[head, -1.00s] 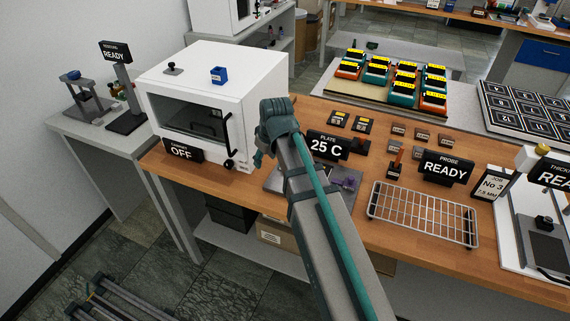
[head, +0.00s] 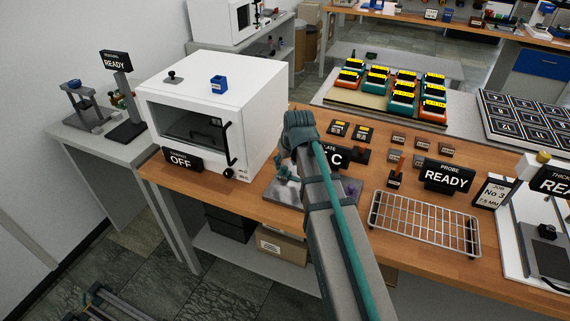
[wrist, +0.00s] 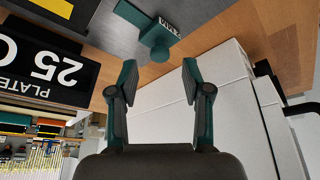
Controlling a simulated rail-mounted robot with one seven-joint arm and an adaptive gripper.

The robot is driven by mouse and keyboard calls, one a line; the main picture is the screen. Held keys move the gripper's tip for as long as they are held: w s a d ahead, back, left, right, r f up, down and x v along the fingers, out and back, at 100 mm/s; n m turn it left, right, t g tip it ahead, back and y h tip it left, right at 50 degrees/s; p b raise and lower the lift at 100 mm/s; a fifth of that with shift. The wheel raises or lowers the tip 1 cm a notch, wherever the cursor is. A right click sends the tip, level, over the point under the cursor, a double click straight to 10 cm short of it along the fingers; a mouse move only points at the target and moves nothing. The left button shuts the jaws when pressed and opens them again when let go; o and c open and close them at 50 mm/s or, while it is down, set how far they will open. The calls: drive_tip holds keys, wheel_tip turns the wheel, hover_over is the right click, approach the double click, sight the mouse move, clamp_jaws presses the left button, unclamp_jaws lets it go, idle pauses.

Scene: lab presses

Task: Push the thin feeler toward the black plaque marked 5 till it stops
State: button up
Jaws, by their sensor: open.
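My gripper (head: 287,174) hangs over the grey plate block (head: 284,193) on the wooden bench. In the wrist view my gripper (wrist: 160,75) is open, its two teal fingers apart with nothing held between them. Beyond the fingertips is a teal round knob (wrist: 160,52) with a teal labelled bar (wrist: 160,32), on or beside a dark grey surface. I cannot surely pick out the thin feeler.
The plate sign (wrist: 55,68) reads 25 C; my arm partly covers it in the head view. A white oven (head: 205,105) stands left, with an OFF sign (head: 182,160). A wire rack (head: 425,222) and a PROBE READY sign (head: 447,175) stand right.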

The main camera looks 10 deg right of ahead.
sight(284, 167)
drive_tip(key=shift+x, duration=1.5)
drive_tip(key=c, duration=0.8)
drive_tip(key=shift+s+d, duration=0.5)
drive_tip(key=shift+d, duration=0.1)
drive_tip(key=shift+c, duration=0.2)
drive_tip(key=o, duration=0.8)
drive_tip(key=shift+w, duration=0.1)
drive_tip(key=shift+o, duration=0.2)
drive_tip(key=v, duration=1.2)
